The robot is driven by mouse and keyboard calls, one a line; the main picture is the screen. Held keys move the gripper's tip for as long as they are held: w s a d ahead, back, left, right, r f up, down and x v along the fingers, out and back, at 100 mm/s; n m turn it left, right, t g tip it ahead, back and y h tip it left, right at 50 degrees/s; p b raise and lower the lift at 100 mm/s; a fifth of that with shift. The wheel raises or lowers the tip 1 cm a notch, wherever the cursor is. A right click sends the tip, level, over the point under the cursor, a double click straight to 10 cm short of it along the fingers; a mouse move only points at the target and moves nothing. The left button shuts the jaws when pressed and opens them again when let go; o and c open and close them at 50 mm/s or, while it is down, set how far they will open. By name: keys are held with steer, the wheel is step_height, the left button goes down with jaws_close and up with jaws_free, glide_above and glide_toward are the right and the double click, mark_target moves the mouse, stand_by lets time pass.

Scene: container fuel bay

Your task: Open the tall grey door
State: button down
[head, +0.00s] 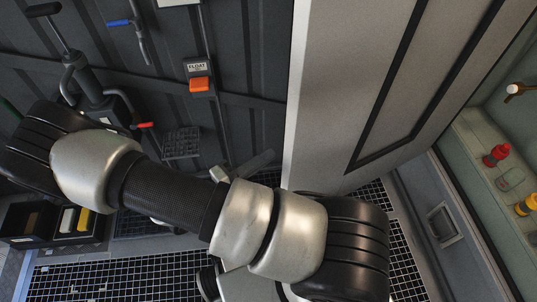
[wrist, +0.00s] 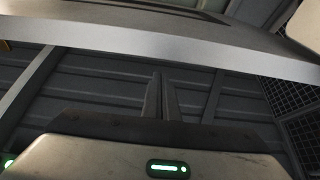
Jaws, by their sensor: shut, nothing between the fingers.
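The tall grey door (head: 345,80) fills the upper middle of the head view. It has a pale edge on its left and a black rectangular trim line on its face. It stands out at an angle, with the dark ribbed wall visible past its edge. In the wrist view the door's pale edge (wrist: 150,42) runs across the picture above the fingers. My gripper (wrist: 160,85) is shut and empty, with its fingers pointing toward the ribbed wall. I cannot tell whether it touches the door. No door handle can be made out. My arm crosses the lower head view.
An orange switch (head: 199,85) labelled FLOAT and a blue-handled valve (head: 120,22) are on the dark ribbed wall. A dark bin (head: 25,222) stands at lower left. Red (head: 496,155) and yellow (head: 526,205) items sit on a shelf at right. The floor is a black grid.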

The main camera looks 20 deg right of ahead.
steer(key=v, duration=1.6)
